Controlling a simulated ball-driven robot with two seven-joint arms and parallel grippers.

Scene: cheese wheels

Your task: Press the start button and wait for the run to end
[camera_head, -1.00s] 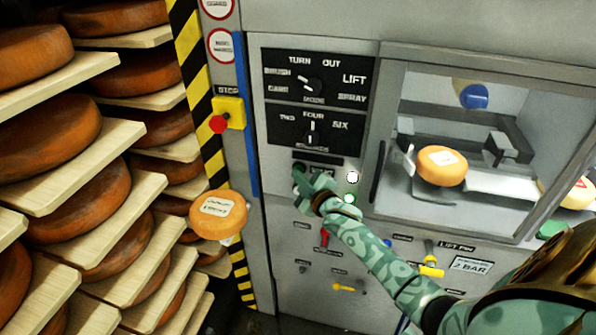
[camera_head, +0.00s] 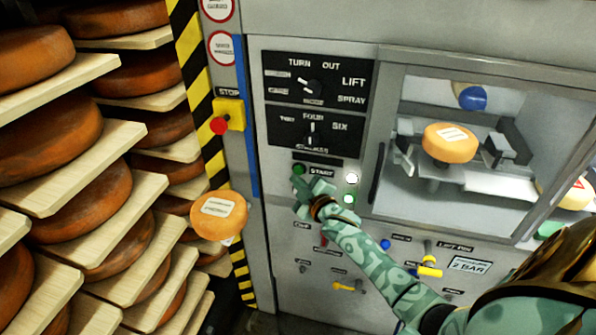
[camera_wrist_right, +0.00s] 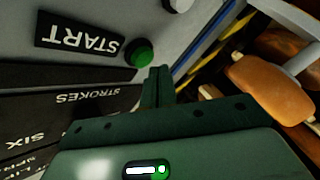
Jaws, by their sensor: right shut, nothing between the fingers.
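The green start button (camera_head: 298,169) sits left of the START label (camera_head: 321,172) on the machine's grey front; it also shows in the right wrist view (camera_wrist_right: 139,53). My right gripper (camera_head: 307,186) is shut and empty, just below the button in the head view. In the wrist view its closed fingertips (camera_wrist_right: 160,76) are beside the button, with a small gap showing between them. An orange cheese wheel (camera_head: 449,141) with a white label is raised behind the machine's window. My left gripper is not in view.
A white lamp (camera_head: 352,178) and a green lamp (camera_head: 349,198) glow right of my gripper. A red stop button (camera_head: 219,125) on a yellow box is at left. Dials (camera_head: 312,87) are above. Shelves of cheese wheels (camera_head: 88,205) fill the left side.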

